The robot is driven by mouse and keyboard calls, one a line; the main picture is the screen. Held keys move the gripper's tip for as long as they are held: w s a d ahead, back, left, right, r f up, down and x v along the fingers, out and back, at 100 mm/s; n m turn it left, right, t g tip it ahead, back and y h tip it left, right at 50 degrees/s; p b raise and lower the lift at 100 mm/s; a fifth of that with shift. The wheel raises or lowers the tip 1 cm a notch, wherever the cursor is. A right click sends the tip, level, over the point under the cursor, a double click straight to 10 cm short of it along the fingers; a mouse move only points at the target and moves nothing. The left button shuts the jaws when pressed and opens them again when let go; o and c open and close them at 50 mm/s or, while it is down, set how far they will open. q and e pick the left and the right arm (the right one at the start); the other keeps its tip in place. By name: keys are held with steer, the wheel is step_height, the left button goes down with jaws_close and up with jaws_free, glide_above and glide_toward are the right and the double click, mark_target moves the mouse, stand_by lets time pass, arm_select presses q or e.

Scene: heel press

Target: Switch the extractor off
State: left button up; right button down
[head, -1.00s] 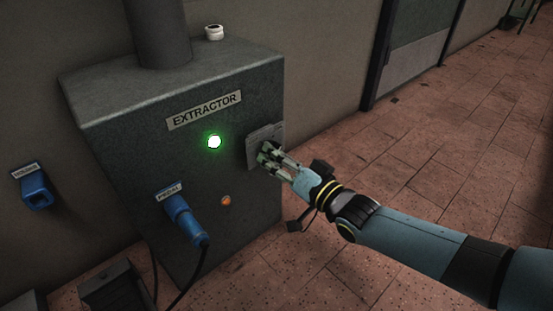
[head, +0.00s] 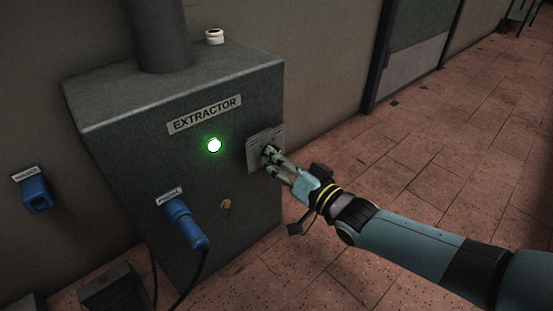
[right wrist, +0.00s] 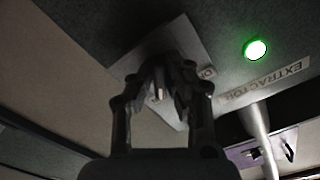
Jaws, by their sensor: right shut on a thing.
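The extractor (head: 120,115) is a dark grey box with an EXTRACTOR label (head: 205,115) and a glowing green lamp (head: 214,145) on its front. A light grey switch plate (head: 257,146) sits at the front's right side. My right gripper (head: 268,154) is at the plate, shut on the switch handle. In the right wrist view the fingers (right wrist: 160,88) close around a small pale part of the handle (right wrist: 158,93) in front of the plate (right wrist: 180,42). The fingers hide most of the handle, so its exact position cannot be told. My left gripper is out of view.
A blue plug (head: 186,223) with a cable sits in the box's lower front, beside a small dull orange lamp (head: 226,205). A blue socket (head: 36,191) is on the wall at left. A white-capped item (head: 214,37) stands on top.

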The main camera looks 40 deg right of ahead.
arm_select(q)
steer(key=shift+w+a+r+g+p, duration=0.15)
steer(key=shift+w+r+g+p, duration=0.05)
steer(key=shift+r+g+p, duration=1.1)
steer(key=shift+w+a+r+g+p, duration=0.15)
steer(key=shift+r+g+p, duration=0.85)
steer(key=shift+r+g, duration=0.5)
arm_select(e)
steer(key=shift+d+n, duration=0.15)
steer(key=shift+n, duration=3.2)
steer(key=shift+d+n, duration=0.1)
steer(key=shift+n, duration=3.25)
steer(key=c, duration=1.3)
jaws_free()
steer(key=shift+c, duration=0.2)
steer(key=s+d, duration=0.1)
steer(key=s, duration=1.1)
